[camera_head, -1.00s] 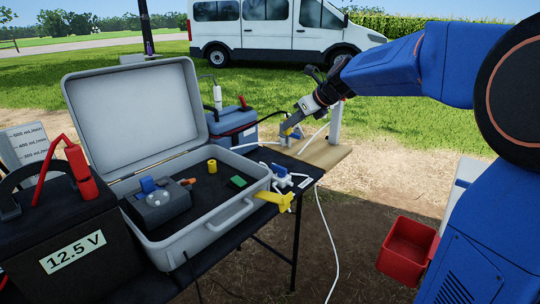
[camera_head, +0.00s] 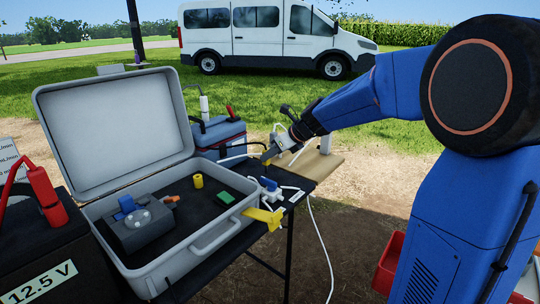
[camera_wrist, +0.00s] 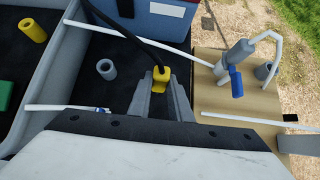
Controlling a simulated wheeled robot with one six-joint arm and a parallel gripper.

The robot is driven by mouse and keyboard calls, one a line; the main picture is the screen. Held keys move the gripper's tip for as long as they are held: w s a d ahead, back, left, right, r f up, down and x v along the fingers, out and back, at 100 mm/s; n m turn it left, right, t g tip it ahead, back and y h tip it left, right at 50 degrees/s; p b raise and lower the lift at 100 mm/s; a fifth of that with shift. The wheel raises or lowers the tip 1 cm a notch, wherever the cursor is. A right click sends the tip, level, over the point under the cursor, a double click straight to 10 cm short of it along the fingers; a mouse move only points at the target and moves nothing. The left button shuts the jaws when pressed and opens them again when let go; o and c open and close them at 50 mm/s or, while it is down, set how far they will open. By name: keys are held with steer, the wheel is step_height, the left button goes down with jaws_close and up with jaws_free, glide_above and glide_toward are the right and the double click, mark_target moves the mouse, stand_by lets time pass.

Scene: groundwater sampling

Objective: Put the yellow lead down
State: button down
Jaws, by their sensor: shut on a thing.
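The yellow lead end (camera_wrist: 161,76) shows between my fingertips in the wrist view, with its black cable running up and to the left. My gripper (camera_wrist: 162,84) is shut on it, above the dark table top between the grey case and the wooden board. In the head view my gripper (camera_head: 268,157) is at the table's back right corner, beside the blue and grey battery box (camera_head: 218,133). The wrist view does not clearly show whether the lead touches the table.
The open grey case (camera_head: 222,236) fills the table's left part and holds a yellow cylinder (camera_head: 198,181) and a green block (camera_head: 226,197). A yellow clamp (camera_head: 265,216) is at the table's right edge. A wooden board (camera_wrist: 228,108) bears a grey fitting with a blue valve (camera_wrist: 236,80).

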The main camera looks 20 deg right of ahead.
steer(key=shift+f, duration=0.6)
steer(key=c, duration=1.6)
jaws_free()
steer(key=shift+r, duration=0.1)
